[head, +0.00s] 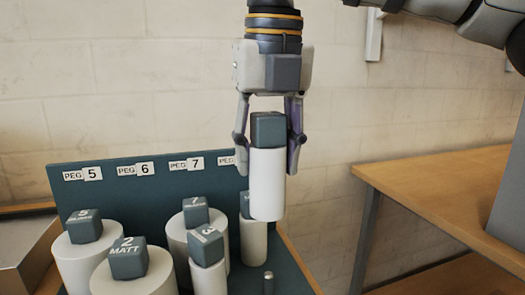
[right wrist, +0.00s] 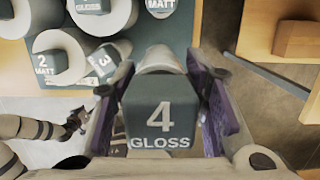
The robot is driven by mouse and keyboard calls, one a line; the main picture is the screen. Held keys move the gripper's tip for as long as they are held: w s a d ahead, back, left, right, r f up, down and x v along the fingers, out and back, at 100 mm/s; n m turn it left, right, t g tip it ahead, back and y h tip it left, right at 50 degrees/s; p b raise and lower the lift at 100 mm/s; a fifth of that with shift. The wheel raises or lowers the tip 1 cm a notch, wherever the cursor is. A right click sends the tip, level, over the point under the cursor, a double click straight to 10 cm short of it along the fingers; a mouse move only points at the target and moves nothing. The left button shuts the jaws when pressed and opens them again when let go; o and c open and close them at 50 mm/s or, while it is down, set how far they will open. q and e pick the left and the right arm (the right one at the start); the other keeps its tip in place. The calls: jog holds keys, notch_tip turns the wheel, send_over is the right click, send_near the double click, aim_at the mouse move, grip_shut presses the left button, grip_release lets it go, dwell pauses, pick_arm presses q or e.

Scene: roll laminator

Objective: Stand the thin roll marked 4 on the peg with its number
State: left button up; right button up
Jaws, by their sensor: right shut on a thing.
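The thin white roll (head: 267,185) has a dark block on top, which reads 4 GLOSS in the right wrist view (right wrist: 162,115). My right gripper (head: 269,140) is shut on this block and holds the roll upright in the air above the rack. A bare metal peg (head: 268,283) stands at the rack's front right, below the held roll; its number is not visible. The rack's back panel (head: 130,200) shows labels PEG 5, PEG 6 and PEG 7, and another partly hidden by the gripper. What seems to be my left gripper (right wrist: 76,124) shows small in the right wrist view.
Rolls marked 5 (head: 85,262), 2 MATT (head: 130,278), 7 (head: 180,240) and 3 (head: 208,278) stand close together left of the bare peg. Another thin roll (head: 254,245) stands just behind it. A wooden table (head: 430,190) is at the right, across a gap.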

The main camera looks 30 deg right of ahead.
aim_at(268, 201)
jog(key=f, duration=0.9)
jog(key=shift+s+f, duration=0.25)
jog(key=shift+f, duration=1.2)
jog(key=shift+f, duration=0.2)
jog(key=shift+f, duration=1.4)
jog(key=o, duration=1.3)
jog(key=shift+c, duration=0.2)
jog(key=shift+r, duration=0.1)
jog(key=shift+r, duration=3.95)
